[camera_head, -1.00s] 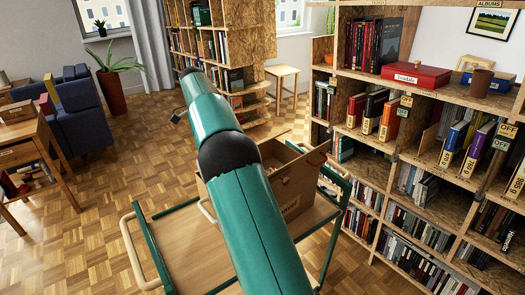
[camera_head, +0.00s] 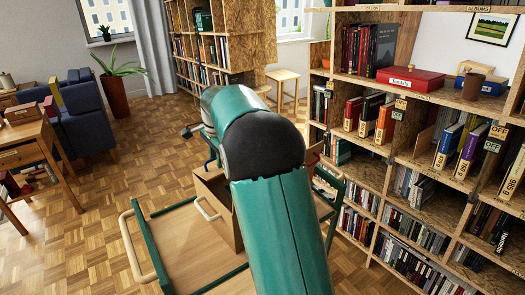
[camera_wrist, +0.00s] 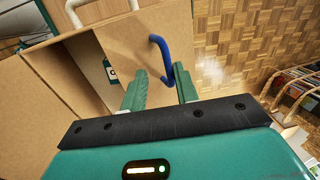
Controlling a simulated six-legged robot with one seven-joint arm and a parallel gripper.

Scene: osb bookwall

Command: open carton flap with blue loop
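The brown carton (camera_head: 214,196) stands on the trolley in the head view, partly hidden behind my arm. Its blue loop (camera_head: 209,155) shows as a small piece beside my arm. In the wrist view the blue loop (camera_wrist: 158,46) stands out from a brown cardboard flap (camera_wrist: 128,45). My gripper (camera_wrist: 158,73) is open, its two green fingers apart. The loop's lower end appears between the fingertips; whether it touches either finger I cannot tell. In the head view my gripper is hidden behind my arm.
The trolley (camera_head: 180,250) has green rails and a pale handle (camera_head: 133,250). A pale loop (camera_head: 207,210) is on the carton's near side. A tall bookshelf (camera_head: 400,150) stands close on the right. A desk (camera_head: 30,150) and blue armchair (camera_head: 85,120) are left; parquet floor between is clear.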

